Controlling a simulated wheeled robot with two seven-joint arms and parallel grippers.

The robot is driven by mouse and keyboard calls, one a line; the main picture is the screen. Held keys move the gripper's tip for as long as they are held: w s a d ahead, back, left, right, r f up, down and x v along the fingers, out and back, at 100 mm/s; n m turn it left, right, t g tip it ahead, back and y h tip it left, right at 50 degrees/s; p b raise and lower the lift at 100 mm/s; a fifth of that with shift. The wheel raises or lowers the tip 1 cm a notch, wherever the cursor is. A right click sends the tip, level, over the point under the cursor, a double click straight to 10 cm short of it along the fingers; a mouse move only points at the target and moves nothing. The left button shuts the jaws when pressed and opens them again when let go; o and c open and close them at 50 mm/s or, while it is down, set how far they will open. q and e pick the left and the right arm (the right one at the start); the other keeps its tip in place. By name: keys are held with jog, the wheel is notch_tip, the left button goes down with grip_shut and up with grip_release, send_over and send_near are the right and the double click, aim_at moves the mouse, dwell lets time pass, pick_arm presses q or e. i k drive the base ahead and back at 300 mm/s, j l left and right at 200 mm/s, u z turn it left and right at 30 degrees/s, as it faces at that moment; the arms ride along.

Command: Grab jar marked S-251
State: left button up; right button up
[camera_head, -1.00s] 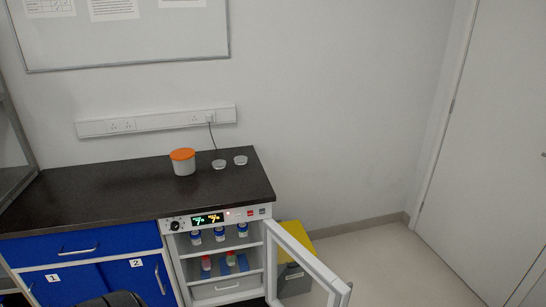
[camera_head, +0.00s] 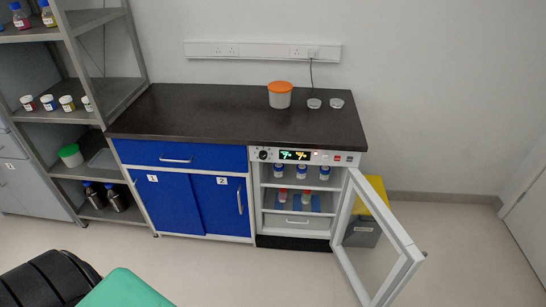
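No label reading S-251 is legible, so I cannot tell which jar it is. Several small white jars with coloured labels (camera_head: 67,103) stand in a row on the middle shelf of the rack at left. Blue-capped bottles (camera_head: 301,171) stand on the upper shelf of the open cabinet with a digital display (camera_head: 295,155). Red-capped bottles (camera_head: 282,195) stand on its lower shelf. A white tub with an orange lid (camera_head: 280,95) is on the dark counter. Neither of my grippers is in view.
The cabinet's glass door (camera_head: 376,240) stands wide open over the floor. A grey bin with a yellow lid (camera_head: 364,232) is behind it. Two small clear dishes (camera_head: 336,103) sit on the counter (camera_head: 200,110). A black and a green object (camera_head: 124,290) fill the bottom left.

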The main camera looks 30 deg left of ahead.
aim_at(84, 100)
jog(key=u, duration=2.15)
jog(key=z, duration=0.25)
jog(key=i+j+z, duration=0.55)
jog(key=j, duration=0.25)
jog(key=i+j+z, duration=0.3)
jog(key=j, duration=0.15)
jog(key=k, duration=0.05)
